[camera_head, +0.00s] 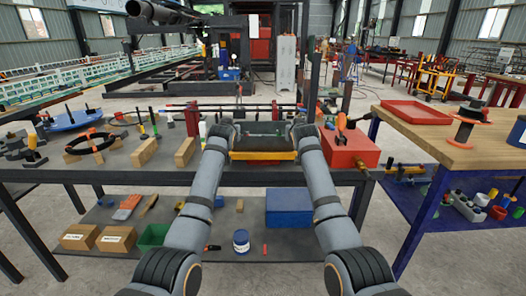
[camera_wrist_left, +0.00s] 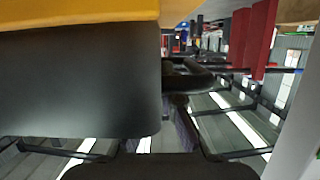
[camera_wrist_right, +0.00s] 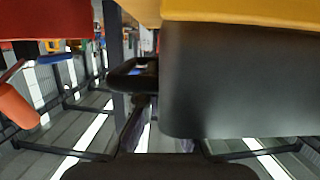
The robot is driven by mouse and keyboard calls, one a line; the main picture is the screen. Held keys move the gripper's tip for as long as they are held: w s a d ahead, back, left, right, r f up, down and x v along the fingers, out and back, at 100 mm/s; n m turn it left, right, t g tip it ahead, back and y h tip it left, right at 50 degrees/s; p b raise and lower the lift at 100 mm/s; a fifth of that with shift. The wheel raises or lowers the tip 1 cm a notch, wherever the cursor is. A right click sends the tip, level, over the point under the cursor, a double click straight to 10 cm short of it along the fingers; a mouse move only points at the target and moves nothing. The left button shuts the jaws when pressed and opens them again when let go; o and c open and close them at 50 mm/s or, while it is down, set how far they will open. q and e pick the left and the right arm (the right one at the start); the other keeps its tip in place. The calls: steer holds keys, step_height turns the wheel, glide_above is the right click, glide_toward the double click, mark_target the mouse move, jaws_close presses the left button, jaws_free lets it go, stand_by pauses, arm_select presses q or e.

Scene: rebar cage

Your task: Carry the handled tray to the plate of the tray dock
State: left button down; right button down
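A tray with a yellow front edge (camera_head: 263,155) and a darker inner part sits between my two grippers, at the middle of the dark workbench. My left gripper (camera_head: 228,130) is at its left end and my right gripper (camera_head: 302,130) at its right end. The yellow part also shows at the top of the left wrist view (camera_wrist_left: 80,14) and of the right wrist view (camera_wrist_right: 240,12), with a large dark block against it. Dark finger parts show near that block in both. Whether the fingers grip handles is hidden. I cannot pick out the dock's plate.
A red box (camera_head: 350,148) stands just right of my right gripper. Wooden blocks (camera_head: 145,152) and tools lie on the bench to the left. A wooden table (camera_head: 455,145) with a red tray (camera_head: 417,113) stands at the right. A blue box (camera_head: 288,207) is on the lower shelf.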

arm_select(q)
steer(key=c, duration=1.5)
jaws_free()
steer(key=shift+f, duration=0.15)
arm_select(e)
steer(key=c, duration=1.5)
jaws_free()
steer(key=shift+f, duration=0.15)
arm_select(q)
steer(key=shift+s, duration=0.15)
steer(key=v, duration=0.7)
steer(key=shift+s, duration=0.15)
arm_select(e)
steer(key=shift+v, duration=3.8)
